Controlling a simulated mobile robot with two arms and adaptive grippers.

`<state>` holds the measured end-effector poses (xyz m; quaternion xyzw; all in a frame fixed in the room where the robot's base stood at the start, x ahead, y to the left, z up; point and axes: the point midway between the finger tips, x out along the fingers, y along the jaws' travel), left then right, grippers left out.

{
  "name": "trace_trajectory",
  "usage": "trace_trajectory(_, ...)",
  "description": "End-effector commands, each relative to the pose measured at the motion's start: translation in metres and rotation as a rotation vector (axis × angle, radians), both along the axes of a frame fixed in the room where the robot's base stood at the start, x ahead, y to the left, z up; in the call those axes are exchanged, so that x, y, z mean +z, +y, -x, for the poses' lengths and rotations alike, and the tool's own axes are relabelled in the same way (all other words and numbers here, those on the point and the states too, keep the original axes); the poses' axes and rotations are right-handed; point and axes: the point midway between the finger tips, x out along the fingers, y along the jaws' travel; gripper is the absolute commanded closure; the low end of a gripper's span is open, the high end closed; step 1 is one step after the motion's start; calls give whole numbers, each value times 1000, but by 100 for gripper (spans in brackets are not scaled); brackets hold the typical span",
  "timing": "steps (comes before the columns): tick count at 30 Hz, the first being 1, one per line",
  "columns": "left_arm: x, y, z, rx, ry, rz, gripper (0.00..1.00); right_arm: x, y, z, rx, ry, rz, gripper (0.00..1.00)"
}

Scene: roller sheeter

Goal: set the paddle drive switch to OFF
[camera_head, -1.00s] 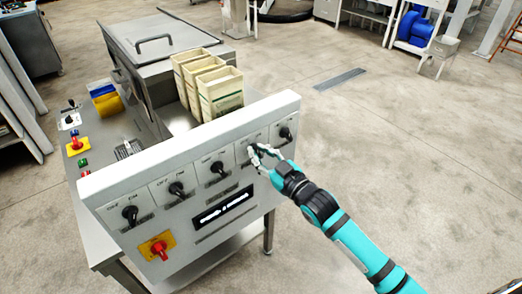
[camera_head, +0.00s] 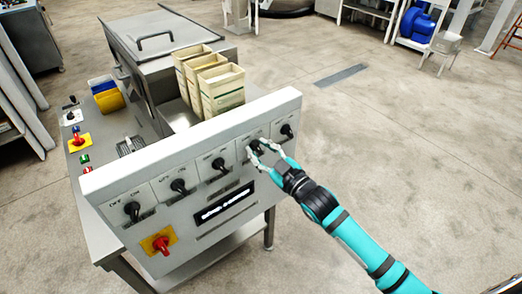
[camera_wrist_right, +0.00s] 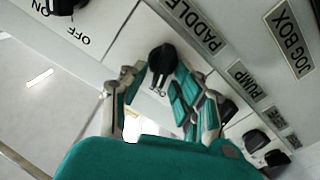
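The switch panel (camera_head: 165,205) is a pale slanted plate with a row of black rotary knobs. The paddle drive switch (camera_wrist_right: 162,58) is the fourth knob from the left in the head view, next to a PADDLE label (camera_wrist_right: 196,24) in the right wrist view. My right gripper (camera_head: 259,147) is at this knob, fingers apart on either side of it. In the wrist view, gaps show between the knob and the fingertips (camera_wrist_right: 163,77). Some ON/OFF lettering is covered by the fingers, and I cannot tell the knob's setting. My left gripper is not in view.
The rightmost knob (camera_head: 287,131) is close beside my right gripper. Other knobs, a red rotary switch (camera_head: 160,244) on a yellow plate and a dark display (camera_head: 224,204) share the panel. Cream bins (camera_head: 221,90) stand behind it.

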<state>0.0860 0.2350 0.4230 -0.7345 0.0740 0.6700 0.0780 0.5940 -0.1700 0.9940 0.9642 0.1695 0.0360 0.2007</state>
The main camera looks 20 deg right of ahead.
Motion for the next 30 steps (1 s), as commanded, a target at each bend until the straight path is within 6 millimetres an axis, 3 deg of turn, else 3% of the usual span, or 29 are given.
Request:
trace_trajectory(11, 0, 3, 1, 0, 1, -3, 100, -2, -2, 5, 0, 4, -2, 64)
trace_trajectory(24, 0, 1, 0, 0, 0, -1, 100, -2, -29, 82, 1, 4, 0, 64)
trace_trajectory(30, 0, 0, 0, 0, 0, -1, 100, -1, -38, 105, 0, 2, 0, 64)
